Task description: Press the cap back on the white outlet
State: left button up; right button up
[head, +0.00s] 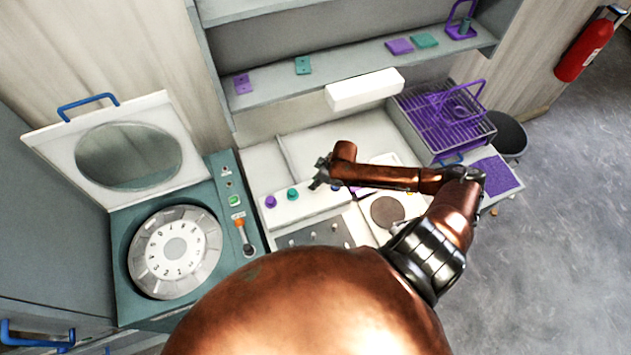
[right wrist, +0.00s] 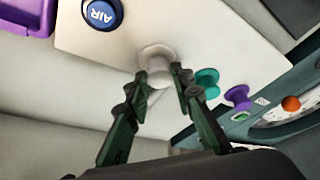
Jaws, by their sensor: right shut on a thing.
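A pale box (head: 310,207) carries a row of coloured outlets; it also shows in the right wrist view (right wrist: 210,35). My right gripper (head: 322,178) is over the box. In the right wrist view its fingertips (right wrist: 166,76) are shut on a small white cap (right wrist: 158,76). The cap is at the white outlet (right wrist: 156,53), between the blue AIR outlet (right wrist: 102,14) and the teal one (right wrist: 207,80). The fingers hide part of it, so I cannot tell whether the cap is seated. My left gripper is out of view.
A purple outlet (right wrist: 238,96) is beyond the teal one. A teal unit with a dial (head: 175,250) and raised lid (head: 125,155) stands at left. A purple wire rack (head: 445,118) is at right. A shelf (head: 355,70) runs behind.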

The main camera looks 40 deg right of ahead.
jog(key=o, duration=0.8)
jog(key=v, duration=1.2)
